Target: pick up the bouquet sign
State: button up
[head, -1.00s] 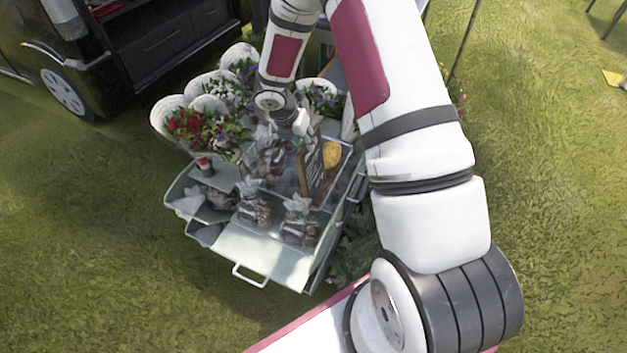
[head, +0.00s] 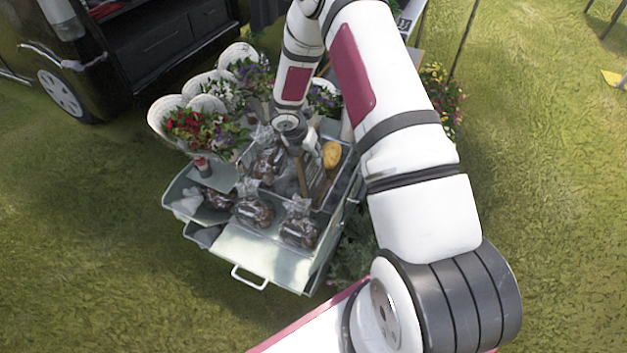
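The bouquet sign (head: 322,186), a dark board with a wooden frame, is in the cart's tray in the head view. Only narrow brown edges of it show clearly, so its face is mostly turned away or hidden. My gripper (head: 306,158) is pointing down over the cart, right at the sign's upper part. The fingers are small and dark against the wrapped bundles, so I cannot tell if they touch or hold the sign.
The metal cart (head: 262,257) bears several clear-wrapped brown bundles (head: 299,228) around the sign. A yellow item (head: 331,155) lies just right of my gripper. Red flowers (head: 195,128) and white round hats or baskets (head: 165,117) crowd the left. A dark vehicle (head: 105,75) stands behind. Grass is open at left and right.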

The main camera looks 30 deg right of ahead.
dwell(0.3)
grip_shut()
dwell(0.4)
